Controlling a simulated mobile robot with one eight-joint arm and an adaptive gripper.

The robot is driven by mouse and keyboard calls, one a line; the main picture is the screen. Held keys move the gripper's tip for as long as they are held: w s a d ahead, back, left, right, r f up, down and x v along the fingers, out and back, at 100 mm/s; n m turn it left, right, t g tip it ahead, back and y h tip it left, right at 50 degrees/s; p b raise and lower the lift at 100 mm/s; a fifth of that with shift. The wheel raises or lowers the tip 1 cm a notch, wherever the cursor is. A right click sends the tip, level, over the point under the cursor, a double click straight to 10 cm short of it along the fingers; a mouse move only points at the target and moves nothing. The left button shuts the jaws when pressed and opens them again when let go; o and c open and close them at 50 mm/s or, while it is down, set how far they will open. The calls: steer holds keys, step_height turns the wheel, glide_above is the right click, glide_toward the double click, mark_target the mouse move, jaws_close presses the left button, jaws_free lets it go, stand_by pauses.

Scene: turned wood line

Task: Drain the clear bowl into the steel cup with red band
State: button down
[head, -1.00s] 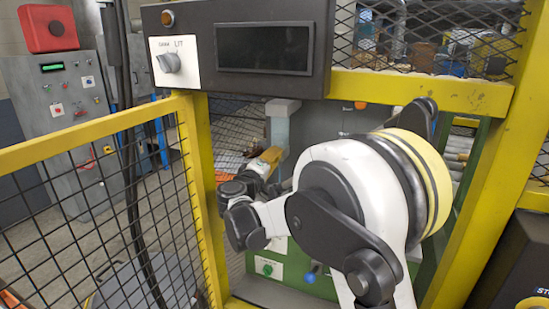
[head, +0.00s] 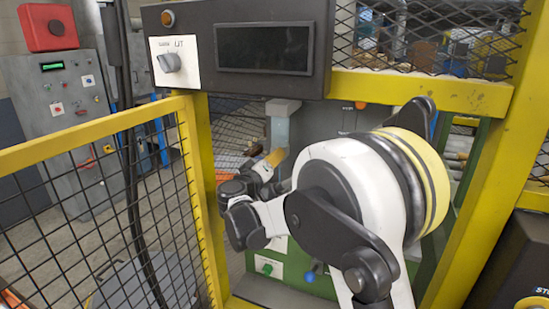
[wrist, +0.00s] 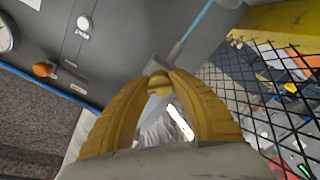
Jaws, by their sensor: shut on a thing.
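I cannot pick out the steel cup with red band in either view.
A yellow mesh fence (head: 100,135) stands at the left. A yellow post (head: 200,180) and a dark control box (head: 262,50) frame the opening that my arm reaches through. A grey panel with an orange knob (wrist: 43,69) is close in the wrist view.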

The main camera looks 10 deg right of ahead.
steer(key=c, duration=1.1)
jaws_free()
steer(key=v, duration=1.2)
steer(key=shift+d, duration=0.1)
